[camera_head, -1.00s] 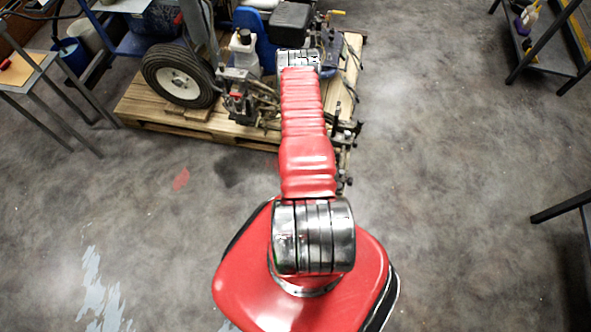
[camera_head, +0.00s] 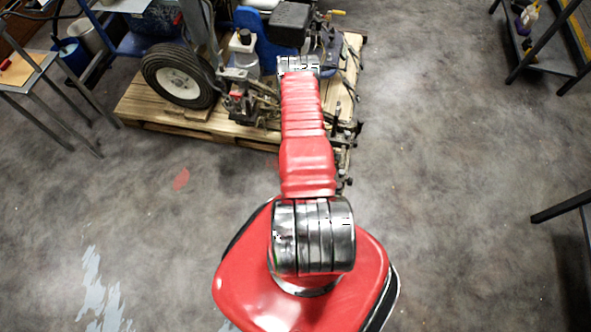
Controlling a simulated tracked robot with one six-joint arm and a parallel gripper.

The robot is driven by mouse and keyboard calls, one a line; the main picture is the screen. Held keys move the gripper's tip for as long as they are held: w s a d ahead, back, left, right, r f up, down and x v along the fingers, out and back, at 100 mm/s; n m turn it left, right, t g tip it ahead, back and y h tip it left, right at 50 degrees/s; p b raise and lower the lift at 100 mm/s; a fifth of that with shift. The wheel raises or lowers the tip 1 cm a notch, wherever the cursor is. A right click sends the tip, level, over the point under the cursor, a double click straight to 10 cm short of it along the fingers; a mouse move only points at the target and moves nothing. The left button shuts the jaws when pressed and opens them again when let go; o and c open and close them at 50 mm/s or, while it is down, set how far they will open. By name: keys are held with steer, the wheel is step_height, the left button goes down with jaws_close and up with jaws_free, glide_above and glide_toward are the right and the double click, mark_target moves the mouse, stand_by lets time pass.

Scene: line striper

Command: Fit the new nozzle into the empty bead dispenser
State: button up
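The line striper (camera_head: 262,30) stands on a wooden pallet at the top middle of the head view. Its wheel, hoses and a white bottle (camera_head: 243,52) show to the left of my arm. My red arm reaches from my body toward the striper's right part and covers some of it. My gripper is hidden beyond the arm, so its fingers and anything in them do not show. I cannot make out the new nozzle or the empty bead dispenser among the small dark parts.
The pallet's edge (camera_head: 160,126) is low in front of the striper. A small table (camera_head: 22,68) stands at the left, with a blue bucket (camera_head: 70,55) beyond it. A shelf rack (camera_head: 545,50) stands at the upper right, and a table edge (camera_head: 562,208) at the right. The floor between is open.

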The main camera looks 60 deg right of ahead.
steer(key=o, duration=1)
steer(key=shift+o, duration=0.2)
steer(key=shift+o, duration=0.5)
steer(key=shift+o, duration=1.2)
steer(key=shift+w, duration=0.1)
steer(key=shift+r, duration=3.45)
steer(key=shift+w, duration=0.1)
